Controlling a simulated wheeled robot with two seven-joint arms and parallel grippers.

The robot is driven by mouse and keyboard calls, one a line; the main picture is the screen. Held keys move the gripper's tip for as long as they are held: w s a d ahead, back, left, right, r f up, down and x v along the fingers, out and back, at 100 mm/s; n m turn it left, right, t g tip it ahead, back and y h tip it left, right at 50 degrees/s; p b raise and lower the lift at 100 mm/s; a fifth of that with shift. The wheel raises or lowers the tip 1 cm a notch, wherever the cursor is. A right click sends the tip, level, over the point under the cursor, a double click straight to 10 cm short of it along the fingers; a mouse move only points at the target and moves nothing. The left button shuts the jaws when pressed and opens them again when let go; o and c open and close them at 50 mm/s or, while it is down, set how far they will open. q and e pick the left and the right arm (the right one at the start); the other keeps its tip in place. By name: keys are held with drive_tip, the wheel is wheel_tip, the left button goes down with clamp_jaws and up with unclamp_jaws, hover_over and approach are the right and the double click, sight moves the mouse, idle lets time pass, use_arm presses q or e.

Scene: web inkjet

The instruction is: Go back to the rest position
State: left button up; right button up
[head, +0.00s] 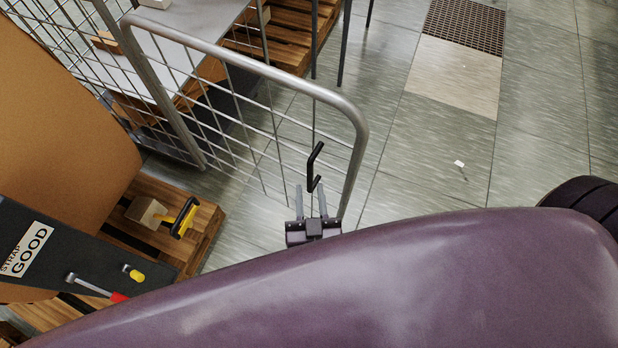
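My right gripper (311,197) is in the middle of the head view, in front of the wire-mesh cart side. My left gripper and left arm are not in view.
A mesh cart with a grey tube frame (358,125) stands close around the gripper. At left are a wooden pallet (200,236), a brown roll (70,120), a yellow-black tool (184,218) and a dark board (85,260) marked GOOD. Tiled floor (420,150) is largely clear at right.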

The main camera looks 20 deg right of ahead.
drive_tip(key=shift+v, duration=0.8)
drive_tip(key=s+d+f+n+g+y, duration=0.15)
drive_tip(key=f+g, duration=0.25)
drive_tip(key=f, duration=0.9)
drive_tip(key=s+f+n+g+y, duration=0.3)
drive_tip(key=f, duration=1)
drive_tip(key=s+d+f+g, duration=0.9)
drive_tip(key=s+d+f, duration=0.3)
drive_tip(key=s+f, duration=0.4)
drive_tip(key=shift+s+d+f+n+g, duration=0.25)
drive_tip(key=shift+s+n+g, duration=0.1)
drive_tip(key=shift+s, duration=0.1)
